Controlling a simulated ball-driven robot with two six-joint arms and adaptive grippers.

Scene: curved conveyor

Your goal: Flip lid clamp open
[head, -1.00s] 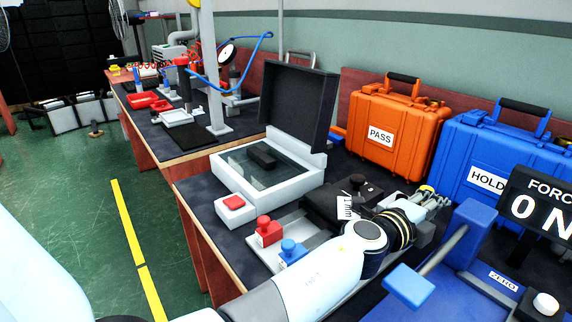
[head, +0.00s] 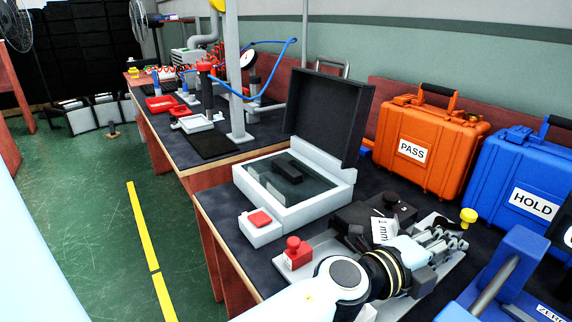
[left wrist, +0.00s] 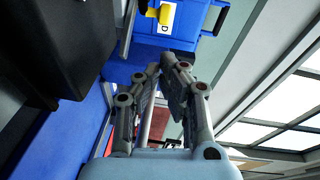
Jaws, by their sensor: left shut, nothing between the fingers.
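My left gripper (head: 445,240) comes in over the bench at the lower right of the head view, its grey fingers close together with nothing between them. A yellow knob (head: 469,215), which may be the clamp's handle, stands just beyond the fingertips, seemingly apart from them. Its stem and base are hard to make out. In the left wrist view the fingers (left wrist: 162,68) are shut, and a yellow piece (left wrist: 160,14) shows above them in front of the blue case. I cannot clearly identify a lid clamp. My right gripper is not in view.
A black block labelled 1 mm (head: 382,220) lies beside the left gripper. A white box with a raised black lid (head: 328,115) stands behind it. Orange PASS (head: 430,145) and blue HOLD (head: 520,185) cases line the back. A blue fixture (head: 510,265) is at right.

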